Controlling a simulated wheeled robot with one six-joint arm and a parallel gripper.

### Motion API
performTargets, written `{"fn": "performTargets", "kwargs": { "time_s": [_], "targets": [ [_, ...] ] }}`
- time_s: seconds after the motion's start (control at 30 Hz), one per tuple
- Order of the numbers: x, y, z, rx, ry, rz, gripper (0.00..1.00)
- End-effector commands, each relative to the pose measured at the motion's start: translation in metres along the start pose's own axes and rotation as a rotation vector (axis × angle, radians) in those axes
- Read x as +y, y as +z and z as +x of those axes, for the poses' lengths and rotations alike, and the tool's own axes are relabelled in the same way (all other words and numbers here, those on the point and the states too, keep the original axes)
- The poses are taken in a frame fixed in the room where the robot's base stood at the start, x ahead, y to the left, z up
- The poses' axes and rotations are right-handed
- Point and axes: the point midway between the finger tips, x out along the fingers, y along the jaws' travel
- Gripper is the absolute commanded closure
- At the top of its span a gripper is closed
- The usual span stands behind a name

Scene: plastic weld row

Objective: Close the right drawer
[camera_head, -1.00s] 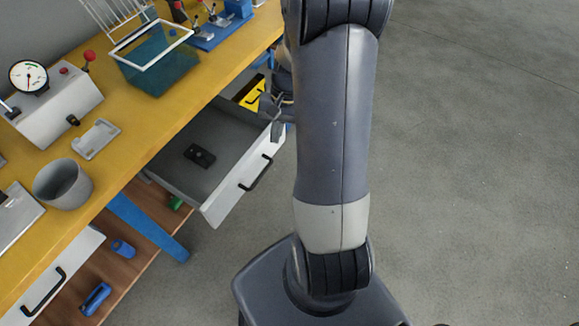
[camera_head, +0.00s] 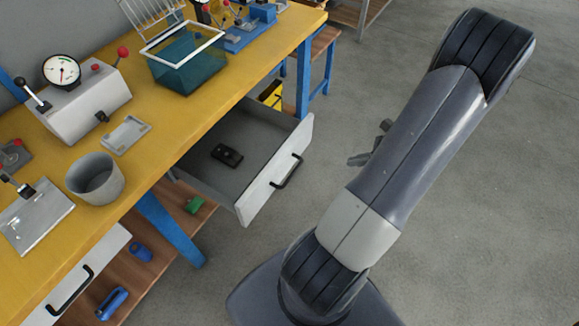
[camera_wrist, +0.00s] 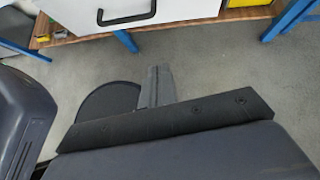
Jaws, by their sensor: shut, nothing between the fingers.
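The right drawer (camera_head: 268,178) hangs pulled out from under the yellow bench top, with a white front, a black bar handle (camera_head: 287,171) and a grey inside. A small black object (camera_head: 227,155) lies in it. My gripper (camera_head: 368,148) is to the right of the drawer front, apart from it, and partly hidden behind my own arm. In the wrist view my gripper (camera_wrist: 157,90) shows its fingers together and empty, over the floor. The white drawer front (camera_wrist: 185,9) and its handle (camera_wrist: 127,14) show at the top of that view.
The bench top (camera_head: 165,140) holds a grey cup (camera_head: 95,180), a gauge box (camera_head: 90,105) and a teal basket (camera_head: 188,62). A shut left drawer (camera_head: 85,283) and a lower shelf (camera_head: 165,225) are below. Blue legs (camera_head: 170,230) flank the drawer. The floor to the right is clear.

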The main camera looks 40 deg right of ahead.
Motion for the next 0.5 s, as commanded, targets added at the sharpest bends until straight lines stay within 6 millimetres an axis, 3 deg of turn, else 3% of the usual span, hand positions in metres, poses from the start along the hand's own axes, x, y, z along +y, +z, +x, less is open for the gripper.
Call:
{"fn": "performTargets", "kwargs": {
  "time_s": [0.23, 0.5],
  "targets": [
    [0.000, -0.002, 0.018, -0.005, -0.006, 0.014, 1.00],
    [0.000, -0.002, 0.075, -0.004, -0.002, 0.013, 1.00]
  ]
}}
